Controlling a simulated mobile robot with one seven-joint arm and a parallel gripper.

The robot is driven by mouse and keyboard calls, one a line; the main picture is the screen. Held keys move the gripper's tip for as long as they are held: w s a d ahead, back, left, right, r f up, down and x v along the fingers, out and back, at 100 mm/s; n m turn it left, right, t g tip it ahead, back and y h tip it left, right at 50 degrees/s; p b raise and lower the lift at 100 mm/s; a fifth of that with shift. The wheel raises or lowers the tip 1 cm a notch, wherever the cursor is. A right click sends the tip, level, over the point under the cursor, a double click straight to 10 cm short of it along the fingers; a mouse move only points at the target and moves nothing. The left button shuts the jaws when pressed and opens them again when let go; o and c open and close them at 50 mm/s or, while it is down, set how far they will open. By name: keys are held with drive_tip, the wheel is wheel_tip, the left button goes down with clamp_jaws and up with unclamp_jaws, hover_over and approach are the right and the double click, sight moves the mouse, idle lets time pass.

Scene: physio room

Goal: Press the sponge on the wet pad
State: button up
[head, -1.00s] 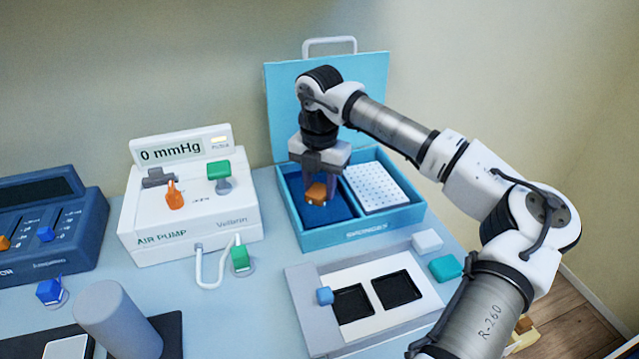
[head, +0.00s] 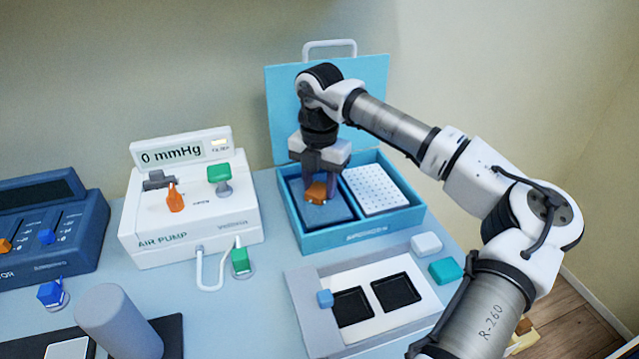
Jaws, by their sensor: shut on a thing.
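My gripper (head: 318,190) points down into the left compartment of the blue box (head: 345,239). It is shut on a small orange-brown block, which I take for the sponge (head: 316,193). The wet pad appears to be the blue surface (head: 330,213) in that compartment, directly under the block. The block looks very low over the pad or touching it; I cannot tell which. The fingers and wrist hide part of the block and the back of the compartment.
A white perforated plate (head: 377,190) fills the box's right compartment. The open lid (head: 278,110) stands behind. The air pump (head: 190,235) is left. In front are a tray with two black squares (head: 396,290), a white block (head: 426,244) and a teal block (head: 446,270).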

sight(321, 187)
drive_tip(key=shift+r+p, duration=1.45)
drive_tip(key=shift+r, duration=1.55)
drive_tip(key=shift+d, duration=0.1)
